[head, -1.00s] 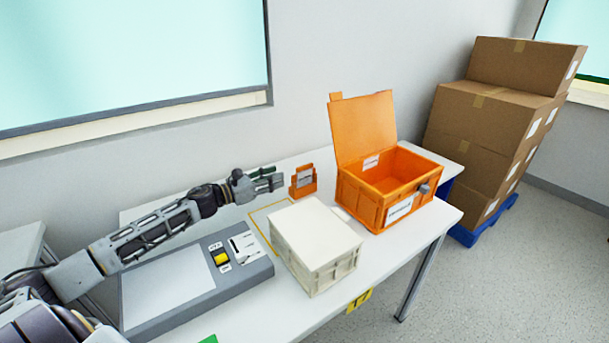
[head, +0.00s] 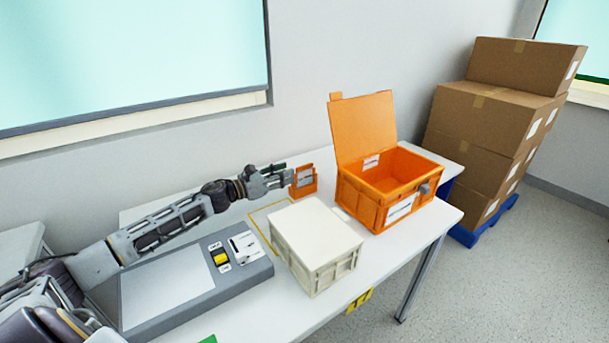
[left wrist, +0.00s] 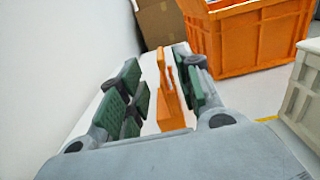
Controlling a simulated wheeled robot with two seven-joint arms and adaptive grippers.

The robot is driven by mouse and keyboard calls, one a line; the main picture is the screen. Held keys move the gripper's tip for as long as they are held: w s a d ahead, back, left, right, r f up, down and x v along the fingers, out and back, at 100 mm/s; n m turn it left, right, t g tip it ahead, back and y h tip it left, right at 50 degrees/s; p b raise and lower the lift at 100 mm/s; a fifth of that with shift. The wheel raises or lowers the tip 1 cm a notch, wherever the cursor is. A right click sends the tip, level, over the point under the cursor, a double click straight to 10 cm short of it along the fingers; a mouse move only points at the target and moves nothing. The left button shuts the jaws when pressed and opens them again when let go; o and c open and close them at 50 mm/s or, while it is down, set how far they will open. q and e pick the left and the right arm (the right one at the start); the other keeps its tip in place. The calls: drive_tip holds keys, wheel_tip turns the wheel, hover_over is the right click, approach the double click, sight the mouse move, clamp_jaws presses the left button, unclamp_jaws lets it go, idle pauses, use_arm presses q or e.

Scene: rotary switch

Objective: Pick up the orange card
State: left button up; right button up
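The orange card (head: 304,180) stands upright on the table, left of the orange box; it has a pale label on its front. In the left wrist view the card (left wrist: 168,93) shows edge-on between the green-padded fingers, nearer the right finger. My left gripper (head: 281,177) is open, its fingertips at the card's left edge in the head view. A gap shows between the card and the left fingers (left wrist: 160,85); whether the right finger touches it I cannot tell. My right gripper is not in view.
The open orange box (head: 388,190) stands right of the card, with a cream crate (head: 315,245) in front. A grey panel with a yellow switch (head: 221,258) lies under my left arm. The wall runs close behind the table. Cardboard boxes (head: 490,120) are stacked at right.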

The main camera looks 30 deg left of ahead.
sight(308, 164)
use_arm(q)
drive_tip(key=shift+x, duration=2.25)
drive_tip(key=shift+w+d, duration=0.1)
drive_tip(key=shift+r+x, duration=0.15)
drive_tip(key=shift+x, duration=0.55)
drive_tip(key=shift+r+x, duration=0.15)
drive_tip(key=shift+x, duration=1.6)
clamp_jaws()
